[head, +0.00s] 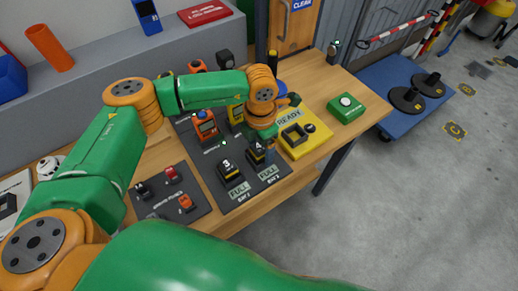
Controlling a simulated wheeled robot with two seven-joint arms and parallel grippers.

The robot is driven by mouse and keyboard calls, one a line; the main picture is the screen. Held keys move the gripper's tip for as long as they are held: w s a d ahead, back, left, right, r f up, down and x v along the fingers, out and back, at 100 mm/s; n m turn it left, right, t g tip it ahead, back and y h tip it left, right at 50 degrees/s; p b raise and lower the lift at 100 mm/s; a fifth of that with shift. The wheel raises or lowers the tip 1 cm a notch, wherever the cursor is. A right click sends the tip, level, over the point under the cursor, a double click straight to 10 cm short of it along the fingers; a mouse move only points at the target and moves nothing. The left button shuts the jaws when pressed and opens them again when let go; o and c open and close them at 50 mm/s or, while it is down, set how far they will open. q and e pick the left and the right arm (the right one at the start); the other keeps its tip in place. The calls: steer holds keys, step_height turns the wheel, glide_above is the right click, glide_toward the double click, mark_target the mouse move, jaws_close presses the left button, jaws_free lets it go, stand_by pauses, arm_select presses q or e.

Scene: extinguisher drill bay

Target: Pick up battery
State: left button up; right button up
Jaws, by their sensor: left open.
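A black-and-yellow battery marked 4 (254,157) stands on a dark charging mat (214,182) on the wooden table, behind a FULL label. A similar battery marked 3 (228,174) stands to its left, behind another FULL label. My left gripper (269,156) points down just right of battery 4, very close to it, with its jaws open. The wrist and fingers overlap the battery's right side in the picture, so I cannot tell whether they touch. My right gripper is not in view.
A yellow READY tray (318,144) with a black square holder lies right of the gripper. An orange handheld device (205,127) stands behind the batteries. A green box (346,108) with a white button is at the table's right. A dark mat (150,210) with small parts lies front left.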

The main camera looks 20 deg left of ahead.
arm_select(q)
steer(key=shift+w+f, duration=0.1)
steer(key=shift+c, duration=0.4)
jaws_close()
